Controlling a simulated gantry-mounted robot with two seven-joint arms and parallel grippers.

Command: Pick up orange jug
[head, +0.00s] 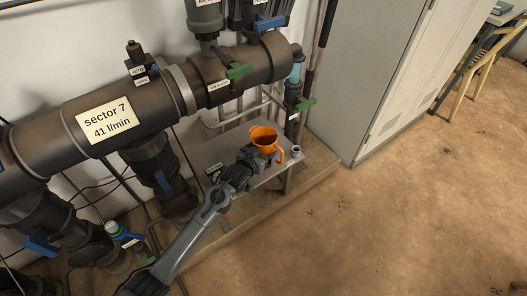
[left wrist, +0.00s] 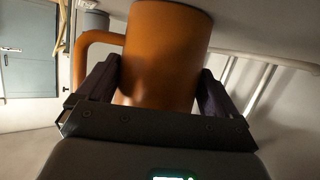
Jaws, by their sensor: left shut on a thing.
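The orange jug (head: 264,138) is above or on the grey shelf (head: 215,155) under the large pipe; I cannot tell whether its base touches the shelf. Its handle points to the right in the head view. In the left wrist view the jug (left wrist: 165,55) fills the middle, upright in the picture, with its handle on the left. My left gripper (head: 258,155) reaches it from the front. In the left wrist view its two dark fingers (left wrist: 158,88) are on either side of the jug body, shut on it. The right gripper is not in view.
A large dark pipe (head: 130,105) labelled "sector 7" runs above the shelf, with green-handled valves (head: 240,71) close over the jug. A small grey fitting (head: 296,152) is right of the jug. A grey cabinet (head: 365,70) stands at right. The brown floor (head: 400,220) is clear.

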